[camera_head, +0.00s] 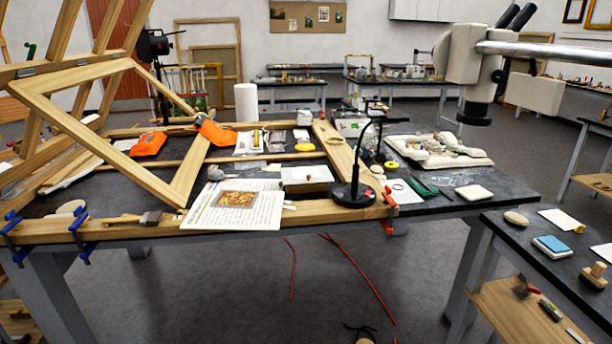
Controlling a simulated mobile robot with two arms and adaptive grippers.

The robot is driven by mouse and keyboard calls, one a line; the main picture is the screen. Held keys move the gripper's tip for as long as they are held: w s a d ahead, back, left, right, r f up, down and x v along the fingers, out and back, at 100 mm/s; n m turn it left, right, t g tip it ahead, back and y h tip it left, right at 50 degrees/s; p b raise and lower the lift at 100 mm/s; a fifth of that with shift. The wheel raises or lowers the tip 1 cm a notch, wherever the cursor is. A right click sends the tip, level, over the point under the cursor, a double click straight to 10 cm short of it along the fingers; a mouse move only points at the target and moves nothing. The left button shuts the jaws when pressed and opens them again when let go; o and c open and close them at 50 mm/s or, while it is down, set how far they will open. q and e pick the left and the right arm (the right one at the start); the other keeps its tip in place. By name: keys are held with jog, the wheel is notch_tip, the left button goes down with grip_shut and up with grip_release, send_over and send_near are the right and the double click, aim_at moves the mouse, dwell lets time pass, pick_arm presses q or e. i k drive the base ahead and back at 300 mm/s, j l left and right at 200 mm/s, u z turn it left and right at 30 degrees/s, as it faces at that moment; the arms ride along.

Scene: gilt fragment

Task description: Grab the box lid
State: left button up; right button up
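A small, low box (306,175) sits near the front edge of the main workbench (430,206), between an open illuminated page (236,206) and a black lamp base (353,195). Its upper face is pale and its near part is brown. I cannot tell at this size whether the pale part is a separate lid. Neither of my grippers shows in the head view.
A slanted wooden frame (100,149) stands over the bench's left side, with blue clamps (77,227) at the front edge. A microscope (465,60) overhangs the right. A side table (530,248) stands front right. Red cables (360,275) lie on the floor.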

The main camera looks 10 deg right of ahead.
aim_at(306, 172)
jog(key=i+j+z, duration=0.25)
jog(key=i+j, duration=0.2)
jog(key=i+j+z, duration=0.3)
jog(key=i+j, duration=0.15)
jog(key=j, duration=0.25)
